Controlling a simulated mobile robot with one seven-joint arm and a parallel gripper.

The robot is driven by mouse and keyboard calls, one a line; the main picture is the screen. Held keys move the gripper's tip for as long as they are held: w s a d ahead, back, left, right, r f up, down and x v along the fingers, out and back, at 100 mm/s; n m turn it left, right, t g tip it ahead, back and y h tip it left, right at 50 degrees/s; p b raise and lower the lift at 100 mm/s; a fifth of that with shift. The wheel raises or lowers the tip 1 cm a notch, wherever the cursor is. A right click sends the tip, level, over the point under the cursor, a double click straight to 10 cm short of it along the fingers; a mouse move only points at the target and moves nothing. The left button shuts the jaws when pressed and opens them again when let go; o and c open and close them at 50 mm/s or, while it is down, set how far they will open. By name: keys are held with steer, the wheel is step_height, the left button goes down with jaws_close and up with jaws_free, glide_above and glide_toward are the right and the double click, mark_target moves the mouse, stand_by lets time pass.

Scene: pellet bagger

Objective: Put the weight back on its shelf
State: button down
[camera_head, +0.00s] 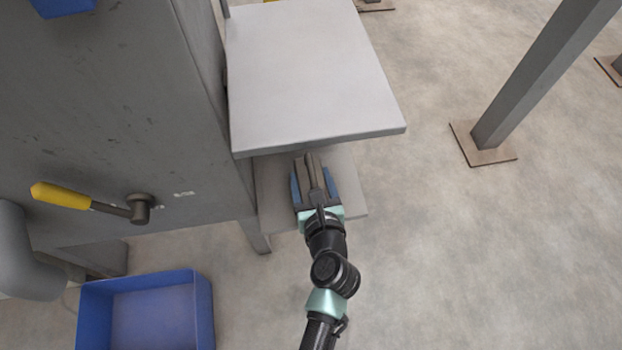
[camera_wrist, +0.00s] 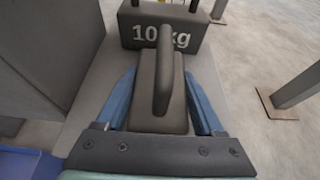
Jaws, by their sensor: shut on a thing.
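My gripper (camera_head: 315,182) reaches in over a low light-grey shelf (camera_head: 348,190). Its blue fingers are shut on the sides of a dark grey weight (camera_wrist: 158,122) with a raised bar handle. The held weight also shows between the fingers in the head view (camera_head: 307,166). I cannot tell whether it touches the shelf, which also shows in the wrist view (camera_wrist: 92,98). A second dark block, marked 10 kg (camera_wrist: 146,38), stands just beyond the held weight; any gap between them is hard to judge. The head view does not show this block, as the upper plate covers that area.
A wide light-grey plate (camera_head: 305,80) overhangs the low shelf. The grey machine body (camera_head: 110,120), with a yellow-handled lever (camera_head: 62,196), stands left. A blue bin (camera_head: 200,305) is at lower left. A grey post (camera_head: 520,98) stands right; the floor between is clear.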

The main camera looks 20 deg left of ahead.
steer(key=shift+r, duration=0.1)
jaws_free()
steer(key=shift+f, duration=0.2)
steer(key=shift+s+r, duration=0.1)
steer(key=shift+r, duration=0.1)
steer(key=p+v, duration=0.3)
steer(key=v, duration=0.9)
steer(key=shift+d+f, duration=0.1)
steer(key=shift+f, duration=0.05)
